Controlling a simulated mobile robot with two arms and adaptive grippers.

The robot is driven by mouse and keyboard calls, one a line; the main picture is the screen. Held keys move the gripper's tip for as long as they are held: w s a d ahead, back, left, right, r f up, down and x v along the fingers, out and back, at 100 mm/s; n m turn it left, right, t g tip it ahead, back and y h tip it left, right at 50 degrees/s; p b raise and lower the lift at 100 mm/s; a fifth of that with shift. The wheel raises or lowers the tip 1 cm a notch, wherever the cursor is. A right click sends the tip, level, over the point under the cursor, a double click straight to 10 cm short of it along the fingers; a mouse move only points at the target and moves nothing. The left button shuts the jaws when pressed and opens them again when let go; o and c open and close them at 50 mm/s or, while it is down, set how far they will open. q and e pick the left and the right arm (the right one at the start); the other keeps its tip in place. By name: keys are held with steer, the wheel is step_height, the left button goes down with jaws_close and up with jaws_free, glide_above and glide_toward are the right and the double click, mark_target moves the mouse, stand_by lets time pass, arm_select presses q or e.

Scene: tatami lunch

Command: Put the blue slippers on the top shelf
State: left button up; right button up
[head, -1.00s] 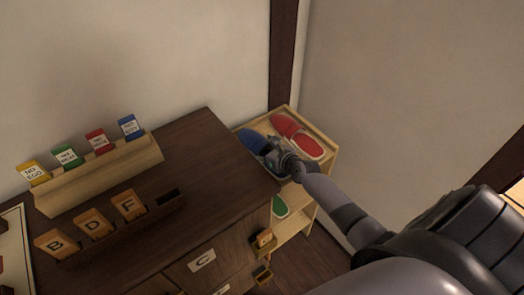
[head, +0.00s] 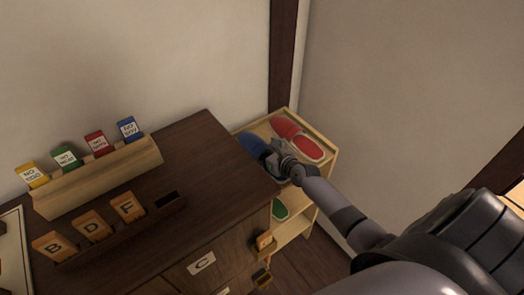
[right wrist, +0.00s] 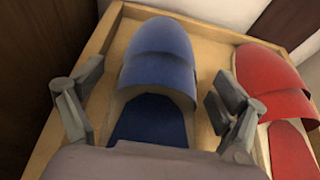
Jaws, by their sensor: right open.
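The blue slippers (head: 251,144) lie on the top shelf (head: 325,145) of a light wood rack, at its left side. In the right wrist view the blue slippers (right wrist: 160,65) show toe outward, flat on the shelf (right wrist: 110,35). My right gripper (head: 276,155) is over their heel end. It is open, and in the right wrist view its fingers (right wrist: 158,108) stand to the left and right of the slippers, apart from them. My left gripper is not in view.
Red slippers (head: 297,139) lie to the right on the same shelf, close to my right finger. A green slipper (head: 279,208) is on a lower shelf. The dark cabinet (head: 215,150) with card holders (head: 100,175) stands left of the rack.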

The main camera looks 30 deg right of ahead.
steer(key=shift+r, duration=0.15)
steer(key=shift+s+r, duration=0.1)
steer(key=shift+s, duration=0.15)
steer(key=p+v, duration=0.1)
steer(key=v, duration=1)
steer(key=shift+s+r+p, duration=0.1)
steer(key=shift+s+p, duration=0.15)
steer(key=shift+p, duration=0.15)
